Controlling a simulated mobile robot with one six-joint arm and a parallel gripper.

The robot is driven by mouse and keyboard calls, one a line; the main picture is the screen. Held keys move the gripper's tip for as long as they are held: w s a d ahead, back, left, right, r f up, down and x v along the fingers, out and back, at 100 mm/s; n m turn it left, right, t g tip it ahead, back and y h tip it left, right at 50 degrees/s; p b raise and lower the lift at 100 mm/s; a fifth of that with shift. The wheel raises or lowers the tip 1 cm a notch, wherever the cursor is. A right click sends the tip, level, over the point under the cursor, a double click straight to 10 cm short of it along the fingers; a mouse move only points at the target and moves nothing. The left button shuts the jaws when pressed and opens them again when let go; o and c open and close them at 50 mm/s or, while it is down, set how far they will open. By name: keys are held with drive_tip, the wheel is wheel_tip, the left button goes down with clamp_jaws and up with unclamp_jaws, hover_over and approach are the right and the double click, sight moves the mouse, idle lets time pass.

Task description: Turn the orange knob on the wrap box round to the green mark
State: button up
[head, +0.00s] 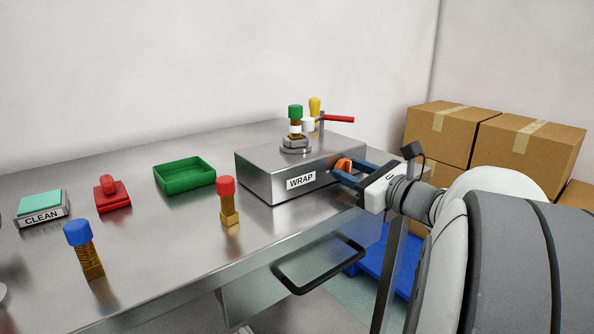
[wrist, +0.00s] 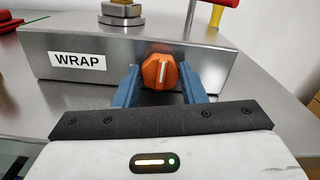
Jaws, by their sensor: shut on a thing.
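The wrap box (head: 258,182) is a grey metal box with a "WRAP" label, near the table's right end; it also shows in the wrist view (wrist: 215,62). The orange knob (wrist: 159,72) is on its front face, right of the label, with its white pointer line roughly upright. In the head view the knob (head: 343,164) is partly covered by my gripper (head: 345,171). The gripper's blue fingers (wrist: 160,86) are shut on the knob, one on each side. I cannot make out a green mark on the box around the knob.
Cardboard boxes (head: 530,147) are behind right.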

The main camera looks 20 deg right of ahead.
drive_tip(key=shift+f, duration=0.1)
drive_tip(key=m+b, duration=0.1)
drive_tip(key=m, duration=0.9)
drive_tip(key=shift+d, duration=0.1)
drive_tip(key=shift+m, duration=0.4)
drive_tip(key=o, duration=1)
drive_tip(key=shift+n, duration=0.3)
